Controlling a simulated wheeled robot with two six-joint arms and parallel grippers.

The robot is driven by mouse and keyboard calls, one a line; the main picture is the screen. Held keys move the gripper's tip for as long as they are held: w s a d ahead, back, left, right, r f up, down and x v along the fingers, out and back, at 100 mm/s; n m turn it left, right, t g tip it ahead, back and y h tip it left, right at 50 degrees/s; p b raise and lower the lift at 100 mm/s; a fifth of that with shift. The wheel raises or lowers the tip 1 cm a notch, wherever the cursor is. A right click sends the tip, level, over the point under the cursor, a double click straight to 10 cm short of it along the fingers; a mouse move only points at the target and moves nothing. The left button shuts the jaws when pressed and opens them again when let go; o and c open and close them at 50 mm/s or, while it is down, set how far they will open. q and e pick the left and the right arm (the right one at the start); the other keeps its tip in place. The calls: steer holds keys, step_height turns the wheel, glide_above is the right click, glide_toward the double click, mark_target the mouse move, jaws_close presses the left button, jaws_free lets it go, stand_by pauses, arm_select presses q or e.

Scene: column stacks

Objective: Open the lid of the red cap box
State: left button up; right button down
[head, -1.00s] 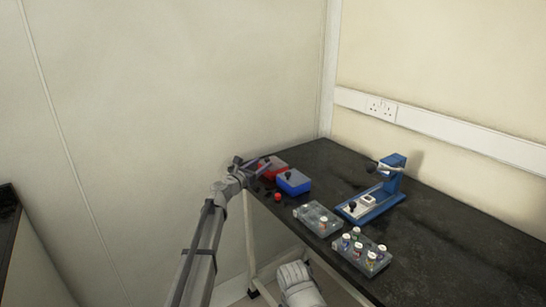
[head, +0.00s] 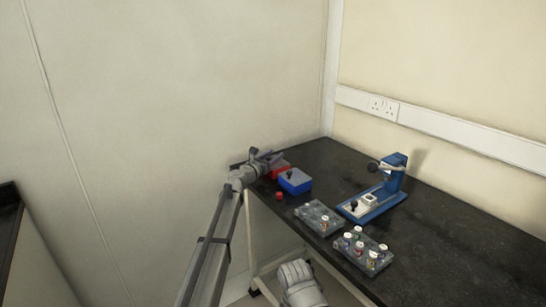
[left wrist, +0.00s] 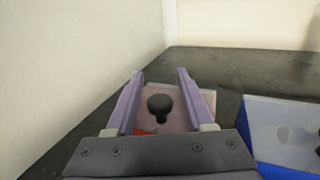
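The red cap box (head: 281,169) stands at the far left corner of the dark table, partly hidden behind my left gripper in the head view. In the left wrist view its pale, see-through lid (left wrist: 185,118) has a round black knob (left wrist: 160,103) and lies flat; a bit of red shows below it. My left gripper (left wrist: 160,74) is open, its two purple fingers on either side of the knob with gaps showing. It also shows over the box in the head view (head: 268,158). I cannot tell its exact height above the lid.
A blue box (head: 295,183) with a pale lid stands close to the right. A small red cap (head: 279,196) lies in front. Two clear racks (head: 319,218) with capped vials and a blue press (head: 393,180) stand farther right. Walls close off the table's back and left.

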arm_select(q)
jaws_close()
stand_by(1.2)
